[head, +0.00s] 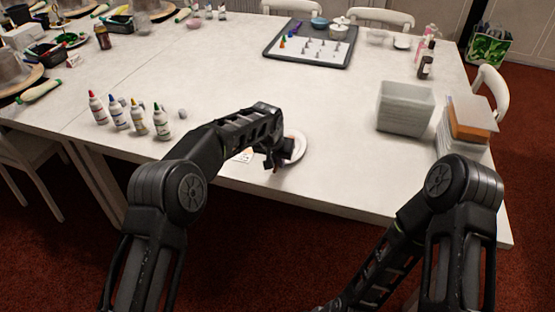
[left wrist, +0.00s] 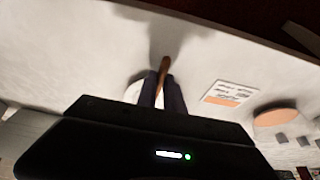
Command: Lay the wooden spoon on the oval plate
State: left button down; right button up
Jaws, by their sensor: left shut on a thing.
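My left gripper (head: 280,160) is over the front edge of the white table, at the near side of a white plate (head: 300,146). Its fingers (left wrist: 160,90) are shut on the brown wooden spoon (left wrist: 164,64), whose end sticks out past the fingertips. In the head view only a small brown bit of the spoon (head: 276,170) shows below the gripper. Part of the plate (left wrist: 132,94) shows behind the fingers in the left wrist view. The gripper and arm hide part of the plate, and I cannot tell whether the spoon touches it. My right gripper is out of view.
A printed card (head: 243,156) lies left of the plate. Several paint bottles (head: 140,120) stand farther left. A grey bin (head: 404,108) and a stack of boxes (head: 467,125) stand at the right. A dark tray (head: 308,62) lies at the back. The table middle is clear.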

pick_arm(q)
jog(key=c, duration=1.4)
grip_release()
jog(key=b+v, duration=0.1)
jog(key=v, duration=0.6)
jog(key=shift+s+a+r, duration=0.1)
jog(key=shift+s+r, duration=0.1)
jog(key=shift+r, duration=0.15)
